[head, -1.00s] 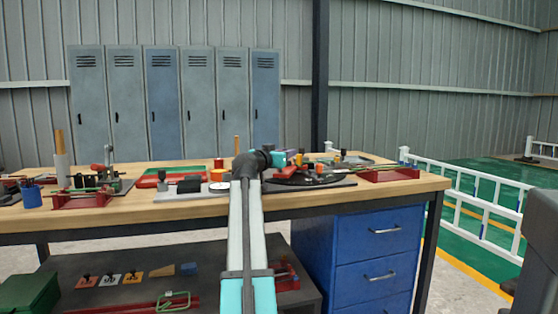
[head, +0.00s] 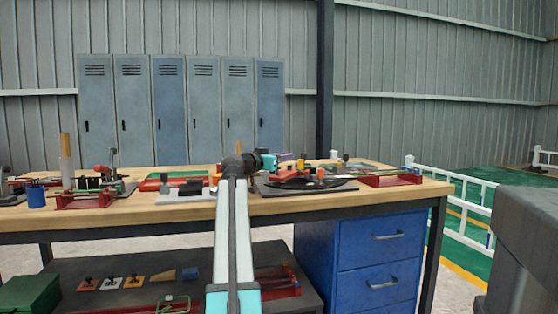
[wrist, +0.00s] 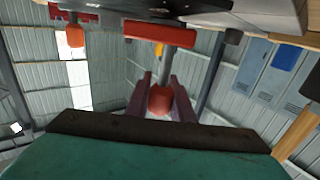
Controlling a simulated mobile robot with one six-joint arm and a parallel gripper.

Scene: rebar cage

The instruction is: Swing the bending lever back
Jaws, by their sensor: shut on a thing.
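In the wrist view my gripper (wrist: 162,82) has its two dark purple fingers on either side of a red knob (wrist: 159,100), shut on it. A grey stem runs from the knob to a red bar (wrist: 160,34); this looks like the bending lever's handle. In the head view the bender's dark plate and black disc (head: 298,184) lie on the right half of the workbench.
The wooden workbench (head: 130,220) holds a red rebar rack (head: 392,180) to the right of the bender and another rack (head: 85,200) at the left. A grey plate with black blocks (head: 185,197) lies left of my arm. Small upright pegs stand around the bender.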

